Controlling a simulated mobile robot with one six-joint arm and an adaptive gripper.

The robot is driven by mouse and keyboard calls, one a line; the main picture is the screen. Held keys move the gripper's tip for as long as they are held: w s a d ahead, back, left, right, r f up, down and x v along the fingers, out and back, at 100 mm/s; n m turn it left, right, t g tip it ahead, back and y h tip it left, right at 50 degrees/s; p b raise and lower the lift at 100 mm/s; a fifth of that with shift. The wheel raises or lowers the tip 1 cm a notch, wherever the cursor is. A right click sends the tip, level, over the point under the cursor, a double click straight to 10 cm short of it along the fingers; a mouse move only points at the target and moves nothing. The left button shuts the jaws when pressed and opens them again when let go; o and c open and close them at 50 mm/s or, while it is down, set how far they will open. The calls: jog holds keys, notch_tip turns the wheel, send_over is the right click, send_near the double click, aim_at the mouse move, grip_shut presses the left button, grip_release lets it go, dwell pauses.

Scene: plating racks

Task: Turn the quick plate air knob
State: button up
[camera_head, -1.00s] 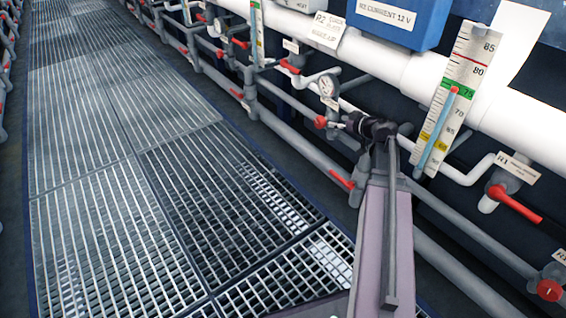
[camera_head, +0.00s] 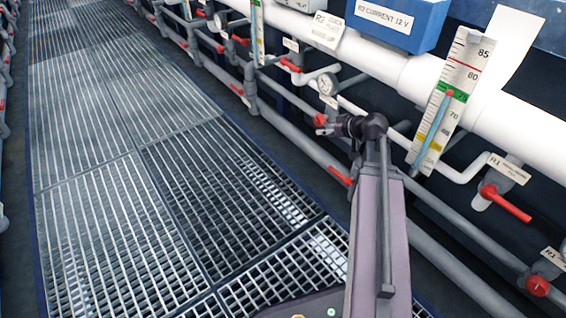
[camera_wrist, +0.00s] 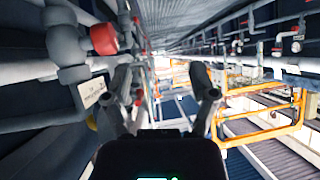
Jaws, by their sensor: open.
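A round red knob (camera_head: 320,119) sits on the grey pipework in the head view, right beside my gripper (camera_head: 326,128), which partly covers it. A red knob on a grey valve also shows large at the upper left of the wrist view (camera_wrist: 104,38). It is outside my fingers, to the left of the left one. A small white label (camera_wrist: 92,91) hangs below it; its text is too blurred to read. My gripper (camera_wrist: 163,82) is open, with nothing between its fingers.
A gauge (camera_head: 327,85), red lever handles (camera_head: 506,203) and another red knob (camera_head: 537,285) line the pipes. A thermometer board (camera_head: 450,100) stands right of my arm. A blue box (camera_head: 397,22) sits above the white pipe. The grating walkway (camera_head: 130,150) is clear.

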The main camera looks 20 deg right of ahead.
jog(key=s+a+m+g+h+p, duration=0.1)
jog(key=s+a+g+h+p, duration=0.1)
jog(key=a, duration=0.7)
jog(key=s+a+m+g+h+p, duration=0.2)
jog(key=s+a+g+p, duration=0.3)
jog(key=s+a+g, duration=0.2)
jog(key=shift+s+a+f, duration=0.4)
jog(key=shift+s+a, duration=0.35)
jog(key=shift+a, duration=0.45)
jog(key=shift+d, duration=0.1)
jog(key=w+d+r+n+t+y+b, duration=0.1)
jog(key=w+d+t+b, duration=0.3)
jog(key=d, duration=0.8)
jog(key=w+d+r+n+t+y+b, duration=0.1)
jog(key=w+d+t+b, duration=0.4)
jog(key=d, duration=0.8)
jog(key=w+n+t+y, duration=0.1)
jog(key=w+t, duration=0.1)
jog(key=shift+d+t, duration=0.3)
jog(key=shift+t, duration=0.1)
